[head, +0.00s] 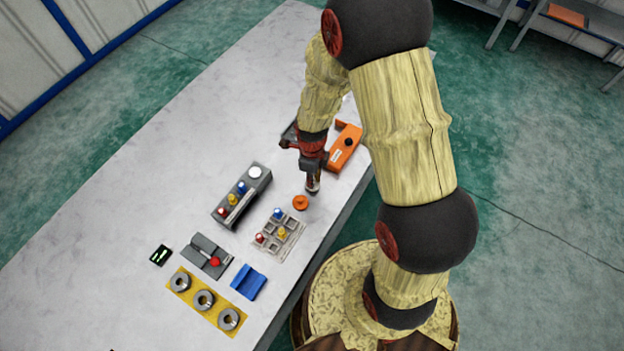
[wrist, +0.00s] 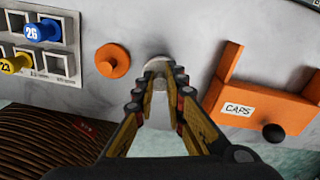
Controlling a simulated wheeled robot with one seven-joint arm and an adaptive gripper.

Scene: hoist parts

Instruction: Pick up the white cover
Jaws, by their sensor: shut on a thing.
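The white cover (wrist: 157,66) shows in the wrist view as a small pale round piece between the tips of my gripper (wrist: 158,82). The fingers are closed in on it from both sides and hide part of it. In the head view my gripper (head: 313,186) points down over the table, just behind the orange round knob piece (head: 300,202) and in front of the orange holder (head: 345,148). The cover is too small there to tell whether it is clear of the table top.
The orange holder labelled CAPS (wrist: 240,108) stands close on the right in the wrist view. A tray with numbered pegs (head: 279,236) and a grey block with coloured knobs and a white disc (head: 241,195) are nearby. The table (head: 110,185) is clear at the left.

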